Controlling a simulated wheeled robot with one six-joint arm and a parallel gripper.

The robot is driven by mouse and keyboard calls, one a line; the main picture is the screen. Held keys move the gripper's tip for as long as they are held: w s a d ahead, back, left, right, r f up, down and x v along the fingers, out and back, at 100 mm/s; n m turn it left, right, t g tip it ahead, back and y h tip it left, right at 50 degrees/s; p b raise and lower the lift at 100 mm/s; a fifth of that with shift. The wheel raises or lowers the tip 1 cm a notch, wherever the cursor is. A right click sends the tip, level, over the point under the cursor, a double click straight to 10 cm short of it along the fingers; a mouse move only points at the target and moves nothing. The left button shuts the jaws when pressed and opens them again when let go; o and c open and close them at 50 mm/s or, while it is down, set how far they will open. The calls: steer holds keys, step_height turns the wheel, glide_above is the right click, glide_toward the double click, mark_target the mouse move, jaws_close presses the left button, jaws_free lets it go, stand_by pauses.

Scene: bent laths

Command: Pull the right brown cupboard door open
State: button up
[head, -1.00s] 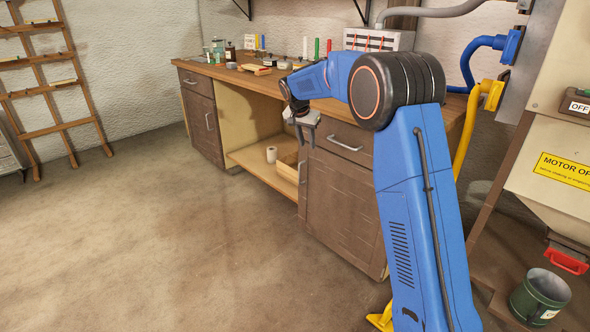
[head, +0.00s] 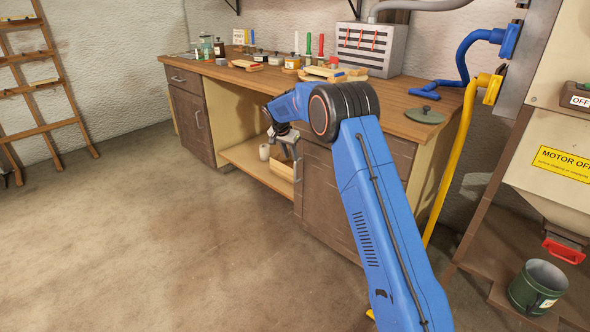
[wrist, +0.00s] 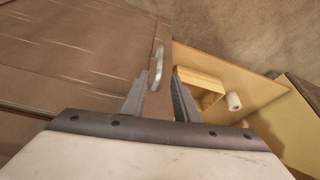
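The right brown cupboard door (head: 330,200) is below a drawer in the bench's right part and looks shut. Its upright metal handle (wrist: 158,66) is at the door's edge beside the open bay; it also shows in the head view (head: 298,170). My gripper (wrist: 161,76) is open and empty, with its two fingers apart. In the wrist view the handle appears between the fingertips, nearer the left finger. I cannot tell whether the fingertips reach around it. My arm hides part of the door and drawer in the head view.
The open bay left of the door holds a wooden box (wrist: 200,85) and a white roll (wrist: 233,101). The left cupboard door (head: 193,125) is shut. A yellow pipe (head: 452,160) and a green bucket (head: 538,287) are at the right. The floor in front is clear.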

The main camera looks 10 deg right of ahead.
glide_above(295, 180)
steer(key=f, duration=0.9)
steer(key=shift+w+d+f, duration=0.15)
steer(key=shift+w+f, duration=0.15)
jaws_close()
